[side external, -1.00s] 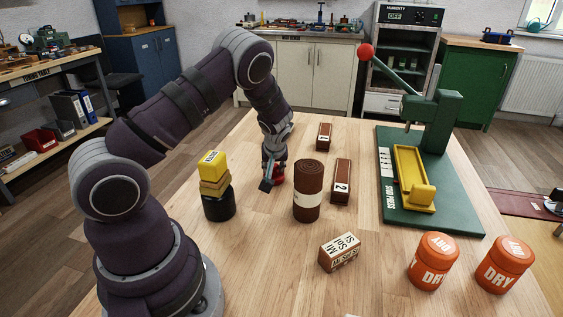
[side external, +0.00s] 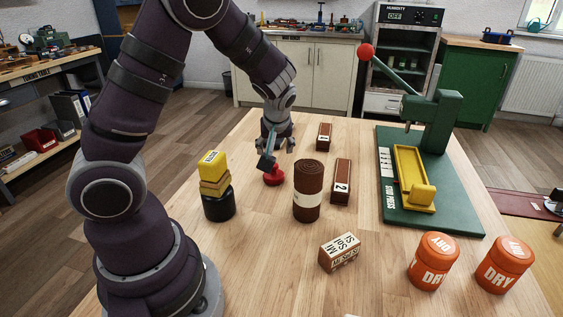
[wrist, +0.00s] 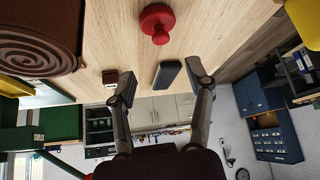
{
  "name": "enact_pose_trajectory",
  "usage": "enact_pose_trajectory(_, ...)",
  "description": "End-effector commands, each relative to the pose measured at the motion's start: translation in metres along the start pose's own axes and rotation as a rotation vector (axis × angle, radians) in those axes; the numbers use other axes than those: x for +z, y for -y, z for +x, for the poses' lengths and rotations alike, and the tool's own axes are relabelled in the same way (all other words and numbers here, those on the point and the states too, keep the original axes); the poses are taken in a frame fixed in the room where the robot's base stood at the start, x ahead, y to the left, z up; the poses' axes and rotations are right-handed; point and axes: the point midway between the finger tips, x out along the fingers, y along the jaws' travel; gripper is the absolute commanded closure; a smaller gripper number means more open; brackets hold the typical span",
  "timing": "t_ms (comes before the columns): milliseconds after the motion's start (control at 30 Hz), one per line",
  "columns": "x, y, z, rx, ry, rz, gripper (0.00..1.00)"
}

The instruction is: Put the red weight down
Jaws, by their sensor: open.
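The red weight (side external: 273,177) stands on the wooden table, left of the brown felt roll. It also shows in the wrist view (wrist: 157,22), upright with its round knob towards the camera. My gripper (side external: 279,147) is above the weight and apart from it.
The brown felt roll (side external: 308,190) stands close right of the weight, with brown box 2 (side external: 341,181) beyond it. A black cylinder (side external: 218,205) with yellow blocks on top stands left. A green press (side external: 430,190) and orange DRY jars (side external: 433,262) are further right.

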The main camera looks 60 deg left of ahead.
Motion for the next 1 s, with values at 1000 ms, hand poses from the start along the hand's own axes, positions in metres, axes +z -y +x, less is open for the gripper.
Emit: enact_pose_trajectory(1000,0.095,0.034,-0.191,0.583,0.098,0.973,0.48)
